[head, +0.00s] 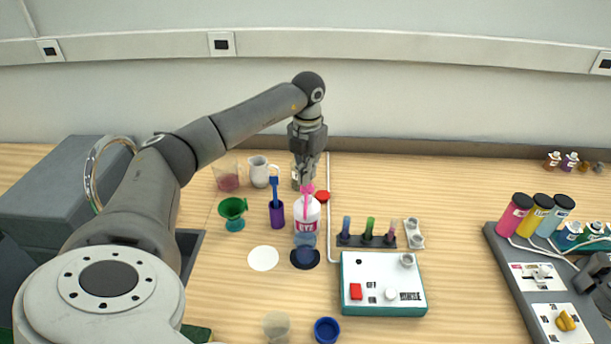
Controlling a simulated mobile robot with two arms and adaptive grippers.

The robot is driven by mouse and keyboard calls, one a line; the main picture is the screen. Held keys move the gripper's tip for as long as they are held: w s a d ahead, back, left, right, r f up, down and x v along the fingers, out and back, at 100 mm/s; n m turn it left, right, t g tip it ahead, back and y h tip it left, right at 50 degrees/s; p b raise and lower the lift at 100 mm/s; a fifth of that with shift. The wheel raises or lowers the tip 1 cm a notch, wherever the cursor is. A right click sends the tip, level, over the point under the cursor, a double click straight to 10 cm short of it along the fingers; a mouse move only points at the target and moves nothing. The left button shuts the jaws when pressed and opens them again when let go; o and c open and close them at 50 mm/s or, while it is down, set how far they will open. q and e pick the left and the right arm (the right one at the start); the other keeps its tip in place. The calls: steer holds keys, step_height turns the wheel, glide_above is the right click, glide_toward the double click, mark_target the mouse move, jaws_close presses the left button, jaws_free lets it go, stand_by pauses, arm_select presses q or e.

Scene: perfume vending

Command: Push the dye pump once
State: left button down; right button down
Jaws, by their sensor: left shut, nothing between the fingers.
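The dye pump bottle (306,226) stands upright on the wooden table in the head view. It has a white and clear body with a pink label reading DYE and a pink pump head (308,196) on top. My left gripper (303,183) points down just above and behind the pump head, its fingers together and empty. Whether the fingertips touch the pump head cannot be told from this view. My right gripper is not in view.
Close around the bottle are a purple cup (277,217) with a blue tool, a green funnel cup (233,211), a white pitcher (259,173) and a rack of tubes (367,241). A white control box (383,282) stands in front right.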

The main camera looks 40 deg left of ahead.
arm_select(q)
steer(key=shift+r, duration=0.15)
step_height(320, 180, up, 6)
steer(key=p, duration=0.5)
stand_by(0.3)
stand_by(0.4)
